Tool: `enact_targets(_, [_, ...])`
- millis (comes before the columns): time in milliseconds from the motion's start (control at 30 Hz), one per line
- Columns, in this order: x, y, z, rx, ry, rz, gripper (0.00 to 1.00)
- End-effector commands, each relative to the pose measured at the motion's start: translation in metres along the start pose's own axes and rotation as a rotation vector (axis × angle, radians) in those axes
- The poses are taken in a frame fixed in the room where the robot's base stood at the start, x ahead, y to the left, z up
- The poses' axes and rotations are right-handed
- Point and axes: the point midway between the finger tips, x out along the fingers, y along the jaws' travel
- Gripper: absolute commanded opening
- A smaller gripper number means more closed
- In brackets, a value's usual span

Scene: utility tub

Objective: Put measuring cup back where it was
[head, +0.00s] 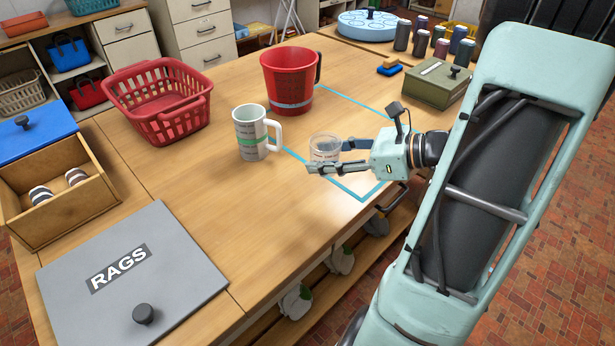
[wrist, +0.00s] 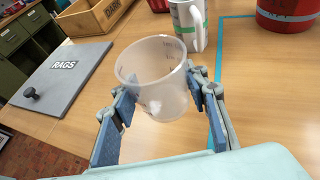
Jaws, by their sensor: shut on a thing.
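The measuring cup (wrist: 158,80) is a clear, open-topped cup with small markings. In the head view the cup (head: 324,148) is upright near the front of the table, by the blue taped outline (head: 347,190). My gripper (wrist: 163,100) has a finger on each side of the cup and is shut on it. In the head view my gripper (head: 340,158) reaches in from the right. I cannot tell whether the cup's base touches the table.
A white mug with a green band (head: 254,134) stands just left of the cup. A red bucket (head: 288,80) stands behind, by the outline. The wood right of the cup is clear.

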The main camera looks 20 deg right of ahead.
Motion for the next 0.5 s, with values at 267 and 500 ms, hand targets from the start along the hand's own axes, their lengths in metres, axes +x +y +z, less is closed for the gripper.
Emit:
enact_targets(267, [0.051, -0.016, -0.029, 0.001, 0.000, 0.002, 0.14])
enact_targets(500, [0.064, -0.021, -0.037, 0.001, 0.000, 0.001, 0.14])
